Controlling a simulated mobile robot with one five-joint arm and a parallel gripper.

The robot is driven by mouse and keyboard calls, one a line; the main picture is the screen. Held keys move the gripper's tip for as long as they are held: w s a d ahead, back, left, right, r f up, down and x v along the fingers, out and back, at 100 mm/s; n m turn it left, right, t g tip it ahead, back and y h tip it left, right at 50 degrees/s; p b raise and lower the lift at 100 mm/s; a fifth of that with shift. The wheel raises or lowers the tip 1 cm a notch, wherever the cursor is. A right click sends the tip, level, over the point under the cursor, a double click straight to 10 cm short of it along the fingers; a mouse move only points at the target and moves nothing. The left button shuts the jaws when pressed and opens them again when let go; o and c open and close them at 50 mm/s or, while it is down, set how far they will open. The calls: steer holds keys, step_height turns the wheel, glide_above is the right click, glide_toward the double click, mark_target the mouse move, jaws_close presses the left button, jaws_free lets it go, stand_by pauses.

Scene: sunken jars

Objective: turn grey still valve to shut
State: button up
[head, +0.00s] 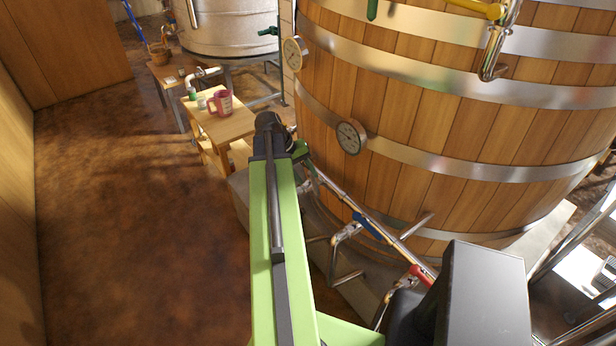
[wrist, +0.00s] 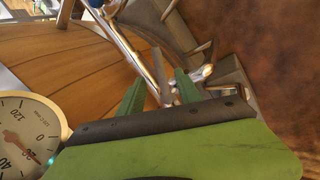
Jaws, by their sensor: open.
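The grey valve's lever (wrist: 157,62) appears in the wrist view as a flat grey bar by the metal pipe (wrist: 130,48). My gripper (wrist: 161,76) is open, with one green finger on each side of the lever in the picture. I cannot tell whether the fingers touch it or how deep it sits between them. In the head view my gripper (head: 301,152) is beyond the end of my green arm, low beside the wooden vat. The arm and wrist hide most of the valve there.
The wooden vat (head: 400,110) stands close on the right, with a dial gauge (head: 351,136) near my gripper. A blue-handled valve (head: 367,226) and a red-handled valve (head: 421,275) sit along the pipe. A small table (head: 229,126) holds a pink mug (head: 221,103). Floor at left is clear.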

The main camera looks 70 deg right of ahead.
mark_target(314, 187)
steer(key=b+x, duration=0.4)
steer(key=x, duration=0.1)
steer(key=shift+f, duration=0.1)
steer(key=shift+b+x, duration=1.35)
steer(key=shift+c, duration=0.3)
